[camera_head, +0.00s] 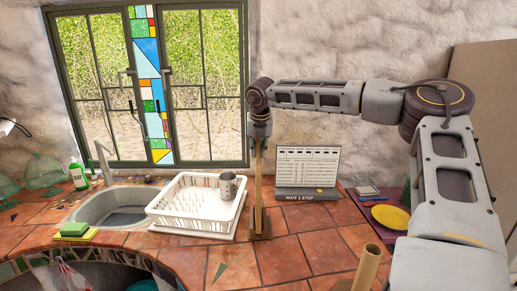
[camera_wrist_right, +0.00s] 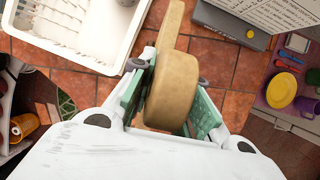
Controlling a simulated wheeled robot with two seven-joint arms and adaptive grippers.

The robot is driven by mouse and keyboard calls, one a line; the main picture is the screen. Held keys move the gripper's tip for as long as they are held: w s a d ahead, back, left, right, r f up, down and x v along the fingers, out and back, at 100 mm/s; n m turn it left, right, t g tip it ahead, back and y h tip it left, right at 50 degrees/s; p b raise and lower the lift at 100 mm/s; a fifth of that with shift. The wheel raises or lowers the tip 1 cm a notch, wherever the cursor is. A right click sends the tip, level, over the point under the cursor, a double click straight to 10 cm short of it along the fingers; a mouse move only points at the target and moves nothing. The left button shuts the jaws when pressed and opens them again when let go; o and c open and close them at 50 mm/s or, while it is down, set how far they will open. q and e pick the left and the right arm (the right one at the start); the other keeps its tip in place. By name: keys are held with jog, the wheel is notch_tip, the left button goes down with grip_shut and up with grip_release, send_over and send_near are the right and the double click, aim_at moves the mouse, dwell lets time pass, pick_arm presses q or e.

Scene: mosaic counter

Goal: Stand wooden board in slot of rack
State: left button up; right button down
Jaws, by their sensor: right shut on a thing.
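The wooden board (camera_head: 258,180) hangs upright, seen nearly edge-on, below my right gripper (camera_head: 260,133) in the head view. My right gripper is shut on it. In the wrist view, the tan board (camera_wrist_right: 170,92) sits between the green finger pads of the right gripper (camera_wrist_right: 172,98). The white rack (camera_head: 158,217) with rows of prongs stands just left of the board, and a grey mug (camera_head: 228,184) is in it. The white rack also shows at upper left in the wrist view (camera_wrist_right: 112,62). The board is beside the rack, not in its prongs. My left gripper is out of view.
A sink (camera_head: 85,212) with a green sponge (camera_head: 74,229) lies at left. A grey calendar stand (camera_head: 307,170) is behind the board to the right. A yellow plate (camera_head: 391,217) lies farther right. A brown tube (camera_head: 366,266) stands at the front. Tiles right of the board are clear.

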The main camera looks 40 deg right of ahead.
aim_at(259, 163)
jog(key=shift+f+b, duration=0.1)
jog(key=shift+b, duration=0.25)
dwell(0.8)
jog(key=shift+f+b, duration=2.6)
jog(key=shift+f, duration=0.25)
dwell(2.8)
jog(key=c, duration=1.3)
grip_release()
jog(key=shift+s, duration=0.1)
